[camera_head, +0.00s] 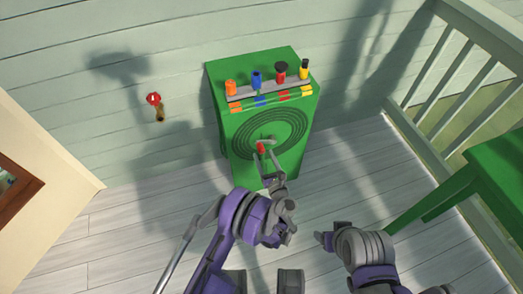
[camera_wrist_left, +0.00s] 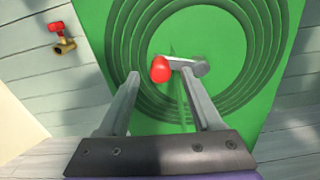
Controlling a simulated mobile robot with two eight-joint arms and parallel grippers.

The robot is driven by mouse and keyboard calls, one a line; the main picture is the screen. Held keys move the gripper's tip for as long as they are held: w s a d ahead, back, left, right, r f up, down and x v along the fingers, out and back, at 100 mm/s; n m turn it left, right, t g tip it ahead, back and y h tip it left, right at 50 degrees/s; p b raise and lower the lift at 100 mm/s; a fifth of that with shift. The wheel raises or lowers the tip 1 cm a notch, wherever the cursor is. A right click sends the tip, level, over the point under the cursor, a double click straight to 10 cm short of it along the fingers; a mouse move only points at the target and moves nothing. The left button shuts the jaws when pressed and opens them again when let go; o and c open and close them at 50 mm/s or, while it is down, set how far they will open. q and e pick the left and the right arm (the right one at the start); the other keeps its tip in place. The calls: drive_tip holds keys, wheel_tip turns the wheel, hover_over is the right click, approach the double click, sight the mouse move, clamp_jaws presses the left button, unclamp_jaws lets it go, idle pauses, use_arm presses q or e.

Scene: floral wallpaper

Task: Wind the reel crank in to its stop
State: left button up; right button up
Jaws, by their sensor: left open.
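The reel crank is on the front of a green cabinet (camera_head: 240,175), over dark concentric rings. Its red knob (camera_head: 261,147) also shows in the left wrist view (camera_wrist_left: 160,69), with the grey crank arm (camera_wrist_left: 182,63) running right from it to a round grey hub (camera_wrist_left: 202,68). My left gripper (camera_head: 262,156) is open at the crank. In the left wrist view its fingertips (camera_wrist_left: 158,75) lie on either side of the red knob; I cannot tell whether they touch it. My right gripper (camera_head: 326,240) is low at the right, away from the cabinet; its jaws are unclear.
Orange (camera_head: 231,88), blue (camera_head: 257,80), red-and-black (camera_head: 280,72) and yellow-and-black (camera_head: 304,69) pieces stand in a row on the cabinet top. A red-handled brass tap (camera_head: 154,99) is on the wall. A green table (camera_head: 500,160) and a railing (camera_head: 425,130) are at right.

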sight(262, 152)
use_arm(q)
drive_tip(key=shift+x, duration=1.9)
clamp_jaws()
